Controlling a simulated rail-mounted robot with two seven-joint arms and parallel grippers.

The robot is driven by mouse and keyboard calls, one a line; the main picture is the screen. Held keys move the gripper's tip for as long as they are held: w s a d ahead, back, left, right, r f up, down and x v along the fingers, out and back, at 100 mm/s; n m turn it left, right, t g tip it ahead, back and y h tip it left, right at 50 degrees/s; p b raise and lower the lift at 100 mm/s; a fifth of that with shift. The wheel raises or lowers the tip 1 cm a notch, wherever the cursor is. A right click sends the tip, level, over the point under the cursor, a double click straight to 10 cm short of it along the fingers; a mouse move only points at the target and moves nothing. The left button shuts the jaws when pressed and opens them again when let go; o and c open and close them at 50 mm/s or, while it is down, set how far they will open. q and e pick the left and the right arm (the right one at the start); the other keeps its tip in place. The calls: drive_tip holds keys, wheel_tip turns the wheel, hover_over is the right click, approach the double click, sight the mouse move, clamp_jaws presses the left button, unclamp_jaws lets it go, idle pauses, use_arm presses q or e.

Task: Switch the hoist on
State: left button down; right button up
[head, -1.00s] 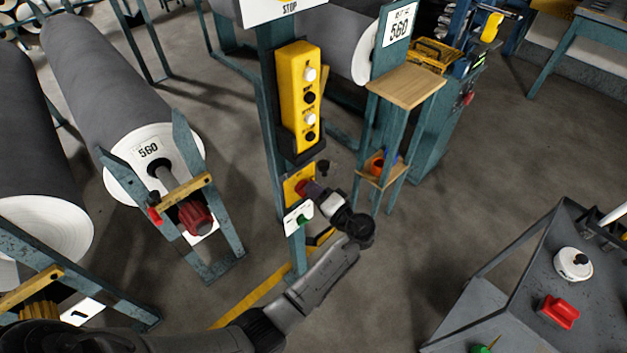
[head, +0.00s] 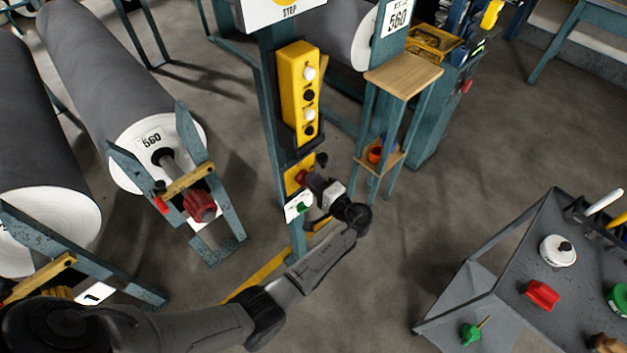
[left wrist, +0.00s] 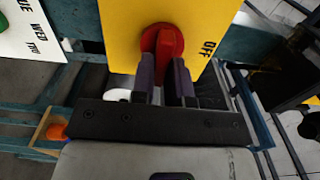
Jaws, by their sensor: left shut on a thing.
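The red rotary knob (left wrist: 166,45) sits on a yellow plate (left wrist: 120,22) marked OFF in the left wrist view. My left gripper (left wrist: 165,78) is shut on this knob, with one dark finger on each side of its grip bar. In the head view the yellow plate (head: 290,186) is on a teal post, below a yellow push-button pendant (head: 292,100). My left gripper (head: 313,182) reaches it from the right side of the post and partly hides the knob. My right gripper is in neither view.
A white card with a green knob (head: 303,208) hangs just below the plate. A small wooden-topped stand (head: 404,78) is to the right of the post. Large grey rolls (head: 105,75) lie at the left. A grey tray table (head: 480,262) with small parts is at the right.

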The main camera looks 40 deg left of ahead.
use_arm(q)
drive_tip(key=c, duration=1.1)
unclamp_jaws()
drive_tip(key=shift+s+d+p, duration=0.2)
drive_tip(key=shift+d, duration=1.7)
drive_tip(key=shift+s+d+p, duration=0.15)
drive_tip(key=shift+s+d, duration=0.05)
drive_tip(key=shift+d, duration=1.65)
